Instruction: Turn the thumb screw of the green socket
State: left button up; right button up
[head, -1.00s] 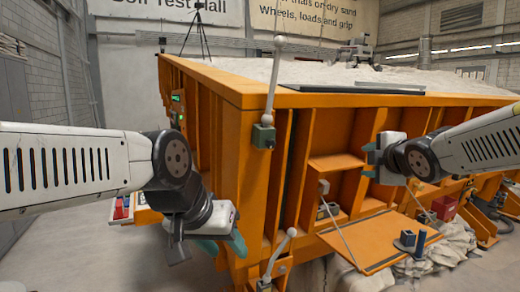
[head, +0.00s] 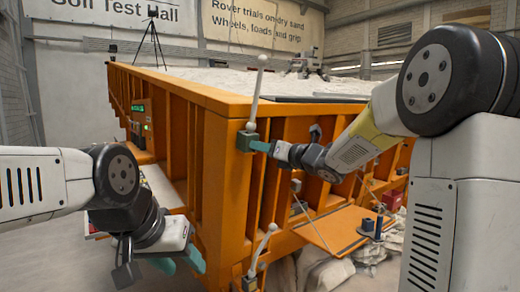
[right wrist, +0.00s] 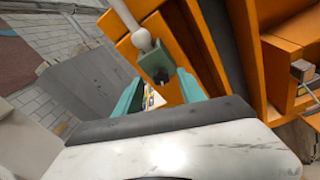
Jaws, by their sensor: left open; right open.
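The green socket (head: 246,142) is fixed at the upper corner of the orange sandbed, with a pale ball-topped rod (head: 257,92) standing in it. In the right wrist view the socket (right wrist: 156,60) shows a small dark thumb screw (right wrist: 161,77) on its near face. My right gripper (head: 262,146) is open right at the socket. Its teal fingers (right wrist: 158,90) lie on either side of the screw in the wrist view; I cannot tell if they touch it. My left gripper (head: 178,264) is open and empty, low to the left of the sandbed's corner.
The orange sandbed (head: 190,92) holds pale sand. A second ball-topped lever (head: 262,250) stands low at the corner. An open orange flap (head: 335,228) carries small blue parts. A control panel (head: 140,125) and a tripod (head: 152,38) stand further back.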

jog(key=shift+x, duration=0.85)
grip_shut()
